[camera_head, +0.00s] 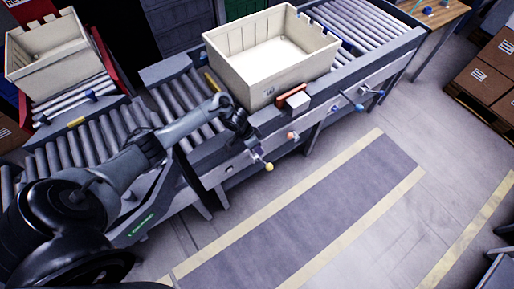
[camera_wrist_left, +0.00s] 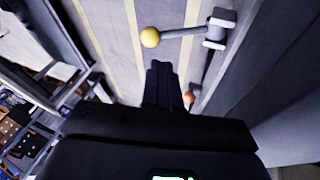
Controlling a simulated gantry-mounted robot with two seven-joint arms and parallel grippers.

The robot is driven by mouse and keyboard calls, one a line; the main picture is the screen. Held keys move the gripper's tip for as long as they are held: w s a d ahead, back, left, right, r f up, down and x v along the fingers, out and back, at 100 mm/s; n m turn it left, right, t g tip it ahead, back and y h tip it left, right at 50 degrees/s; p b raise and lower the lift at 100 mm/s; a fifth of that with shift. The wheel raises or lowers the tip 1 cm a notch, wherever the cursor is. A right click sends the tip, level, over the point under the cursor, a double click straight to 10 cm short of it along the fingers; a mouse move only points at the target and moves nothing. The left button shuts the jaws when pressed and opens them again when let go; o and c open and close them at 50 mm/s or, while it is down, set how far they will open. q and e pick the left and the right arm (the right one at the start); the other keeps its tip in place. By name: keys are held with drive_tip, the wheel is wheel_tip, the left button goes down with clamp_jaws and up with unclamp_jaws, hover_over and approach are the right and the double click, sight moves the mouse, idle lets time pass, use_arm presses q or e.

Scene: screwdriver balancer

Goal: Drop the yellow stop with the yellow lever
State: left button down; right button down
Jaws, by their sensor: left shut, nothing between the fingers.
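The yellow lever has a round yellow knob (camera_head: 269,166) on a thin rod and sticks out from the front side of the conveyor in the head view. In the left wrist view the yellow knob (camera_wrist_left: 150,37) and its rod lie just beyond my fingertips, with the mount to the right. My left gripper (camera_head: 254,148) is shut and empty, close to the lever; its fingers (camera_wrist_left: 161,66) look apart from the knob. A yellow bar (camera_head: 211,80) shows among the rollers left of the beige crate, and another yellow bar (camera_head: 76,122) lies further left. I cannot tell which is the stop.
A beige crate (camera_head: 262,78) stands on the roller conveyor (camera_head: 106,138). An orange-red knob (camera_head: 292,136) and blue knobs (camera_head: 360,107) sit further right along the same side. Another crate (camera_head: 40,62) stands at the upper left. The floor (camera_head: 300,205) in front is clear.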

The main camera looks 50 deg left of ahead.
use_arm(q)
drive_tip(key=b, duration=0.2)
hover_over(265, 164)
drive_tip(key=f, duration=0.5)
drive_tip(key=shift+a+f, duration=0.25)
drive_tip(key=shift+a, duration=0.15)
drive_tip(key=shift+d+f, duration=0.15)
drive_tip(key=shift+f, duration=0.15)
